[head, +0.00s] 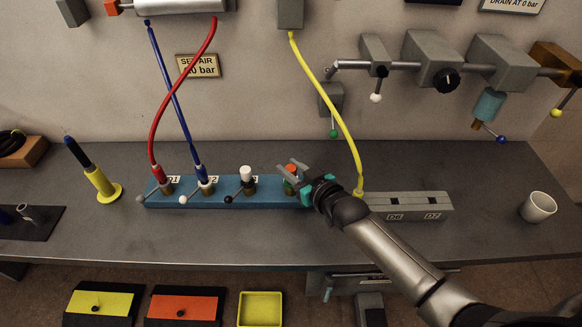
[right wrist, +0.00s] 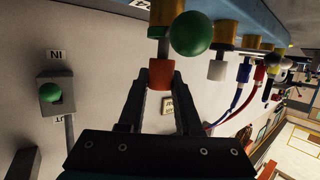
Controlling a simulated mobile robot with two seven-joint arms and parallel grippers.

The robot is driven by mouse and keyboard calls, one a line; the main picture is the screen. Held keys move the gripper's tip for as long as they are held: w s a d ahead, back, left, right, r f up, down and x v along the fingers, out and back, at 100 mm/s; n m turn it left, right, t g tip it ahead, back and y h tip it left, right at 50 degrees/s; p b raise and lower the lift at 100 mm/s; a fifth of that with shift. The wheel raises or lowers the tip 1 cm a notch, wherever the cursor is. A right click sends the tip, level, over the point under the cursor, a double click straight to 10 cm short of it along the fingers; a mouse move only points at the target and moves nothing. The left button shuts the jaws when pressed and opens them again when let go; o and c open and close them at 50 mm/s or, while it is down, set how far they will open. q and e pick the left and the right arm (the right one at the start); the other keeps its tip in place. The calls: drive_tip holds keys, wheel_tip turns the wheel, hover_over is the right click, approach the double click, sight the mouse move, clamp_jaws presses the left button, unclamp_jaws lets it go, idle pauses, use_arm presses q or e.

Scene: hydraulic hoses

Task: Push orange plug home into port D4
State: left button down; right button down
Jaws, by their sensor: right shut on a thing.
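My right gripper (head: 294,174) is shut on the orange plug (head: 292,167) at the right part of the blue manifold (head: 258,199). In the right wrist view, inverted, the fingers grip both sides of the orange plug (right wrist: 161,73). A grey stem (right wrist: 163,48) shows between the orange body and the brass collar of a port (right wrist: 166,12), in line with it. A green ball lever (right wrist: 190,33) stands beside that collar. How deep the stem sits is unclear. This port's label is hidden in the head view; its place in the row fits D4. My left gripper is out of view.
A white-capped plug (head: 246,174) stands in the neighbouring port, then blue (head: 176,100) and red hoses (head: 158,110). A yellow hose (head: 335,100) comes down just right of my gripper to the grey block (head: 410,206). A white cup (head: 538,207) stands at right.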

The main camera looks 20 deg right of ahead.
drive_tip(key=shift+f, duration=0.15)
drive_tip(key=c, duration=0.5)
unclamp_jaws()
drive_tip(key=p+v, duration=0.2)
drive_tip(key=v, duration=1.3)
drive_tip(key=shift+s+d, duration=0.1)
drive_tip(key=shift+d, duration=0.05)
